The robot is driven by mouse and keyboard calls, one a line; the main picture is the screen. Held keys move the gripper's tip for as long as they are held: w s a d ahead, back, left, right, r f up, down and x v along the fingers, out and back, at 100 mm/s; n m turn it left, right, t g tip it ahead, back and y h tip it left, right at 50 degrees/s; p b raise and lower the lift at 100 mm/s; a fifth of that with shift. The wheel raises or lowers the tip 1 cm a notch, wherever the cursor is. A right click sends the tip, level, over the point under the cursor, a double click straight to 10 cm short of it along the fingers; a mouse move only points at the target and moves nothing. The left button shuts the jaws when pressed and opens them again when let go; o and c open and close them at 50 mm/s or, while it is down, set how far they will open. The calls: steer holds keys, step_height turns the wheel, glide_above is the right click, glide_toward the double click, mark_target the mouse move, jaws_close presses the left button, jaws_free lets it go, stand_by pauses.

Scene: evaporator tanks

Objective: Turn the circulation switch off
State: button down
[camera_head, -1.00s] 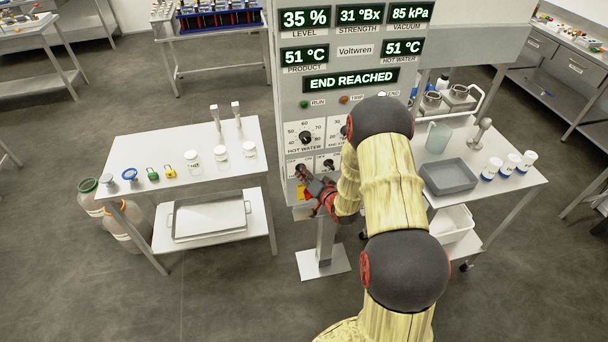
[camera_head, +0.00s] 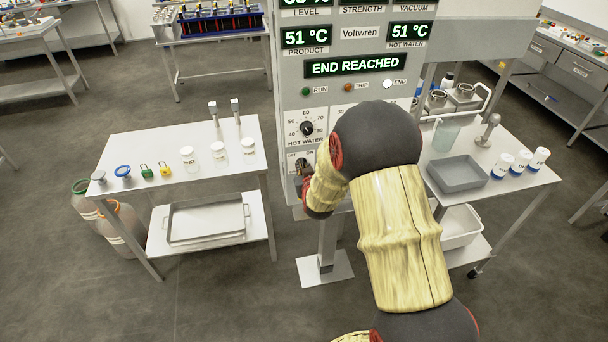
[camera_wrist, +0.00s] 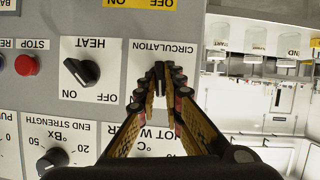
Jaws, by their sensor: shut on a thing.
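The circulation switch (camera_wrist: 159,82) is a dark knob on the grey panel, under the CIRCULATION label in the upside-down wrist view. My gripper (camera_wrist: 160,70) has its two fingertips closed in on this knob, one on each side. The fingers hide most of the knob and its OFF and ON marks, so its setting is hard to read. In the head view the switch (camera_head: 302,163) is at the panel's lower left, and my arm covers most of the gripper there.
The heat switch (camera_wrist: 82,71) and red stop button (camera_wrist: 26,65) are beside it. The hot water dial (camera_head: 306,128) is just above in the head view. The display (camera_head: 354,66) reads END REACHED. A table (camera_head: 130,150) with jars stands left, another with a grey tray (camera_head: 458,174) right.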

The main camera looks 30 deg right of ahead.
steer(key=shift+w+a+f+n+h+b, duration=0.1)
steer(key=shift+a+n+h+b, duration=0.1)
steer(key=shift+n+h, duration=0.85)
steer(key=shift+a+f+n+h+b, duration=0.15)
steer(key=shift+n+h, duration=0.5)
steer(key=shift+n, duration=0.8)
steer(key=shift+d+r, duration=0.1)
steer(key=c, duration=1.9)
jaws_free()
steer(key=v, duration=1.2)
